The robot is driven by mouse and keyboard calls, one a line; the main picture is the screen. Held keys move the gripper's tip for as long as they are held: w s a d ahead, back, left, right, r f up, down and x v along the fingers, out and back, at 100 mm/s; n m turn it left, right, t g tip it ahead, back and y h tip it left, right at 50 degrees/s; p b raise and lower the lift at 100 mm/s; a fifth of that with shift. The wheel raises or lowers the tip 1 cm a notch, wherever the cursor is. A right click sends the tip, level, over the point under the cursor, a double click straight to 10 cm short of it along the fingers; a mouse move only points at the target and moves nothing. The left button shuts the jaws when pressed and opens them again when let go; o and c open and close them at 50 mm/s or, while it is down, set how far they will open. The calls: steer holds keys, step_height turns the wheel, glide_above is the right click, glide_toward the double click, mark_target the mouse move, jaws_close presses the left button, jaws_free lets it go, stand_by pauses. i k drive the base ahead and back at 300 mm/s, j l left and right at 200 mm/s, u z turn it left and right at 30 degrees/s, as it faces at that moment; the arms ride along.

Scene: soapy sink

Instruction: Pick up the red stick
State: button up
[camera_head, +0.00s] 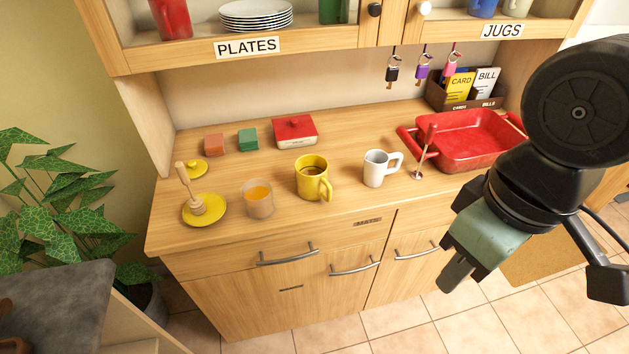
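A thin stick with a red upper part (429,136) stands slightly tilted on the counter, in front of the left end of a red tray (472,165). Its lower end is pale and meets a small light round foot; whether it touches the tray I cannot tell. My gripper (459,279) hangs at the right, in front of the cabinet and nearer the camera than the stick, pointing down and left. It is apart from the stick. I see nothing held in it, but the gap between its fingers does not show clearly.
A white mug (380,168) stands just left of the stick, and a yellow mug (312,177) and an orange-filled glass (258,198) farther left. A card holder (466,93) stands behind the tray. Keys (392,70) hang above. The front counter edge between has free room.

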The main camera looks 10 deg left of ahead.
mark_target(415, 175)
steer(key=i+l, duration=0.15)
steer(key=l, duration=0.15)
steer(key=i+l+u, duration=0.25)
steer(key=l+u, duration=0.5)
steer(key=l, duration=0.2)
steer(key=u, duration=1)
steer(key=i+l, duration=0.05)
